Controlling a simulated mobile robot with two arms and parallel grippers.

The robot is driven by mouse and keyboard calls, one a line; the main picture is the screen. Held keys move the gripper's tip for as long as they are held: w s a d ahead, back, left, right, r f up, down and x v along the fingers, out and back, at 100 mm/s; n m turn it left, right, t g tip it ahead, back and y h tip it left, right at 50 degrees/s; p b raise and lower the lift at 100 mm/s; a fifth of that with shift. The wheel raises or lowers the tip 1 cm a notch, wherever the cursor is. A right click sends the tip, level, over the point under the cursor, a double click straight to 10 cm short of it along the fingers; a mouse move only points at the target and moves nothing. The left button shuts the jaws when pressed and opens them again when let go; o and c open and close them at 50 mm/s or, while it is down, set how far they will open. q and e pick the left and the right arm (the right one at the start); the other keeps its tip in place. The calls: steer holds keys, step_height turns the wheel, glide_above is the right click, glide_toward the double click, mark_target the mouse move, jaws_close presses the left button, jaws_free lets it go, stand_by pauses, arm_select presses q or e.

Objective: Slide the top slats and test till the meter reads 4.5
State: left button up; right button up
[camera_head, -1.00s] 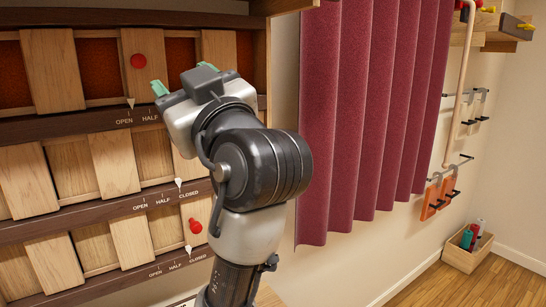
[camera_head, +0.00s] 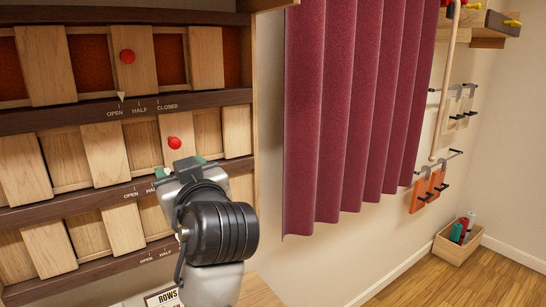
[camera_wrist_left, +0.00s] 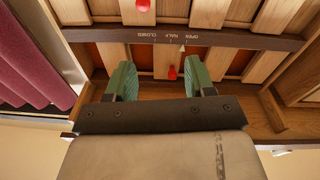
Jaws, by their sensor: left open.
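A wooden cabinet holds three rows of slats. The top row's slats (camera_head: 46,66) leave rust-red gaps, and its white pointer (camera_head: 121,96) is at OPEN. Its red knob (camera_head: 127,57) is uncovered. The middle row's slats (camera_head: 107,159) stand over wood-coloured gaps; its red knob (camera_head: 174,143) is just above my left gripper (camera_head: 182,165). My left gripper is open, with green fingers and nothing held. In the left wrist view, the top row's knob (camera_wrist_left: 172,73) appears between the fingers, apart from both. The bottom row's knob is hidden by my arm. No meter is visible.
A dark red curtain (camera_head: 350,110) hangs right of the cabinet. A partly cut-off sign reading ROWS (camera_head: 166,299) is below the cabinet. A wooden box (camera_head: 455,249) stands on the floor by the far wall.

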arm_select(q)
steer(key=s+a+f+m+g+h, duration=0.2)
steer(key=s+f+m+g+h, duration=0.1)
steer(key=f, duration=1.1)
steer(key=s+a+f+m+g+h, duration=0.2)
steer(key=a+f, duration=0.1)
steer(key=f, duration=1)
steer(key=s+a+f+m+g+h, duration=0.1)
steer(key=s+f+m+g+h, duration=0.2)
steer(key=s+f, duration=0.65)
steer(key=s+f+m+g+h, duration=0.2)
steer(key=s+f+g, duration=0.35)
steer(key=s, duration=0.75)
step_height(320, 180, down, 28)
steer(key=s, duration=0.2)
steer(key=s+a+f+g, duration=0.1)
steer(key=s+a+f, duration=0.2)
steer(key=s+f, duration=1.2)
steer(key=shift+s+f, duration=0.3)
steer(key=shift+f, duration=0.35)
jaws_close()
